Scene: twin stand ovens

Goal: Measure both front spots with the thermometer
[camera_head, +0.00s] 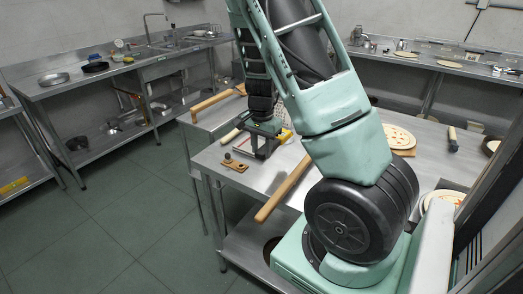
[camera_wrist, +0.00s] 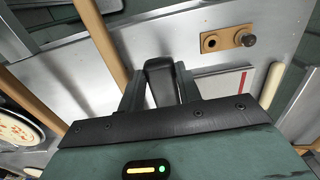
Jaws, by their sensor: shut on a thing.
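My gripper (camera_head: 262,150) is low over the steel table in the head view. In the wrist view my gripper (camera_wrist: 160,92) is shut on a black, blocky piece between its two fingers, which I take to be the thermometer (camera_wrist: 160,78). Most of the thermometer is hidden by the gripper body, and its display and tip cannot be made out. No front spots can be picked out in either view.
A wooden holder (camera_head: 235,165) with a hole and a knob lies near the table's left edge; it also shows in the wrist view (camera_wrist: 215,42). A long wooden handle (camera_head: 285,188) juts over the front edge. A pizza (camera_head: 398,137) lies at right. Left floor (camera_head: 115,225) is clear.

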